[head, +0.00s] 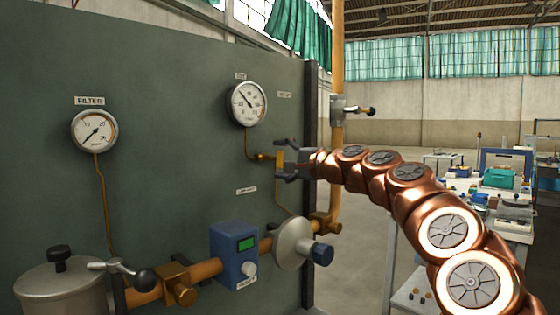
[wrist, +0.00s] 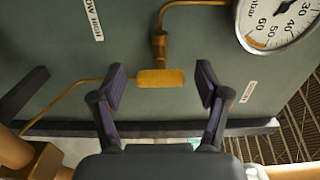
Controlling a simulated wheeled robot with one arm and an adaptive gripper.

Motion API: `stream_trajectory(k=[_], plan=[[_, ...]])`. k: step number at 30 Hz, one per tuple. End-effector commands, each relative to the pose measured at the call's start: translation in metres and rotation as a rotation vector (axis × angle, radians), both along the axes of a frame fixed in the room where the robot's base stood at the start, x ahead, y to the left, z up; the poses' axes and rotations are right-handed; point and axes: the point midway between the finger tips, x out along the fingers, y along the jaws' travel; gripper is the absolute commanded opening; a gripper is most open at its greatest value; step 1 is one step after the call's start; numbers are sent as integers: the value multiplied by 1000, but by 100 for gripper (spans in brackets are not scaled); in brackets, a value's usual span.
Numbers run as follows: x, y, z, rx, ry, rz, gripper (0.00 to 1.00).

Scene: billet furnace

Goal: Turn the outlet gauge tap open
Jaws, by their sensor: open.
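The outlet gauge tap (head: 265,156) is a small brass fitting on the thin pipe below the right-hand gauge (head: 248,104). Its yellow lever (wrist: 161,78) lies crosswise to the tap body (wrist: 160,46) in the wrist view. My gripper (head: 285,160) reaches in from the right at the tap. In the wrist view my gripper (wrist: 161,86) is open, with one dark finger on each side of the lever. Gaps show between the lever's ends and both fingers. In the head view the fingers partly hide the lever.
Below runs a brass pipe with a blue meter box (head: 234,255) and a round grey housing with a blue knob (head: 293,243). A filter gauge (head: 94,131) and a black-knobbed lever (head: 145,279) are at left. An upright yellow pipe (head: 338,60) stands right of the panel.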

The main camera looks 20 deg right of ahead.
Motion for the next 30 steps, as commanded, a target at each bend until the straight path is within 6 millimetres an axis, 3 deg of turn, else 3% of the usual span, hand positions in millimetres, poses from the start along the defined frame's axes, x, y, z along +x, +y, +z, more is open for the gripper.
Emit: stream_trajectory(k=[19,30], plan=[[-89,-37,1,1,-2,-2,75],[-103,-42,0,0,0,0,75]])
